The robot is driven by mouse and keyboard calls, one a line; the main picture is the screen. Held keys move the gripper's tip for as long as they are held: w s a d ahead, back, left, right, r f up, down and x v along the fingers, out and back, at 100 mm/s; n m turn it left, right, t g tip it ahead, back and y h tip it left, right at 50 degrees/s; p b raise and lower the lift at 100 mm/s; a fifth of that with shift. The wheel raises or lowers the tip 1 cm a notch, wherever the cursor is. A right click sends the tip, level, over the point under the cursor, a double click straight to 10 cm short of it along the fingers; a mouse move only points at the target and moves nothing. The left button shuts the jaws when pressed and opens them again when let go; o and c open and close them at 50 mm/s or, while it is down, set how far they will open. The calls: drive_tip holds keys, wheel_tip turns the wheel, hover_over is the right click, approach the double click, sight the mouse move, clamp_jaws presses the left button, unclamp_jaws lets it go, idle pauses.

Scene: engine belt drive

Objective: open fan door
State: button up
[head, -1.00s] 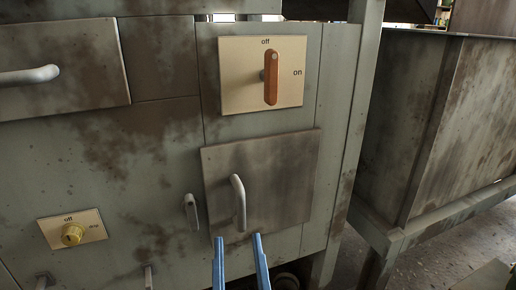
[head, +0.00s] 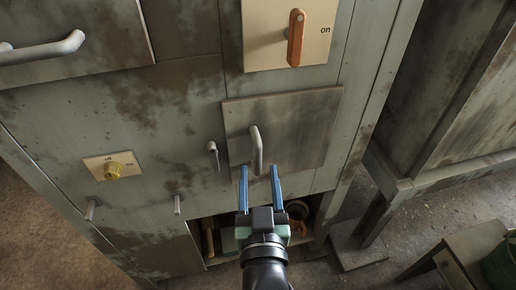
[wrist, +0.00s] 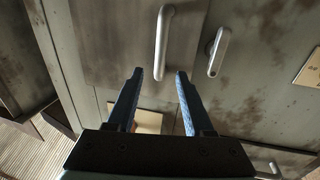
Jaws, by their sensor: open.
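A square, stained metal door panel (head: 305,118) is closed flush on the green-grey cabinet front, and I take it for the fan door. Its pale vertical bar handle (head: 257,150) is on its left part. My gripper (head: 258,168) is open and empty, its two blue fingers pointing at the lower part of the handle. In the wrist view, the handle (wrist: 161,40) stands beyond and between the fingertips of my gripper (wrist: 159,73), apparently not touched. The door (wrist: 108,45) fills the upper left of that view.
A small grey lever (head: 213,155) sits just left of the door, also in the wrist view (wrist: 218,52). A low open compartment lies beneath. A trough-like body (head: 440,80) stands at right.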

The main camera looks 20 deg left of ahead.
sight(258, 156)
drive_tip(key=x, duration=0.6)
drive_tip(key=shift+w+a, duration=0.1)
drive_tip(key=shift+w, duration=0.25)
drive_tip(key=shift+c, duration=0.2)
clamp_jaws()
idle(1.0)
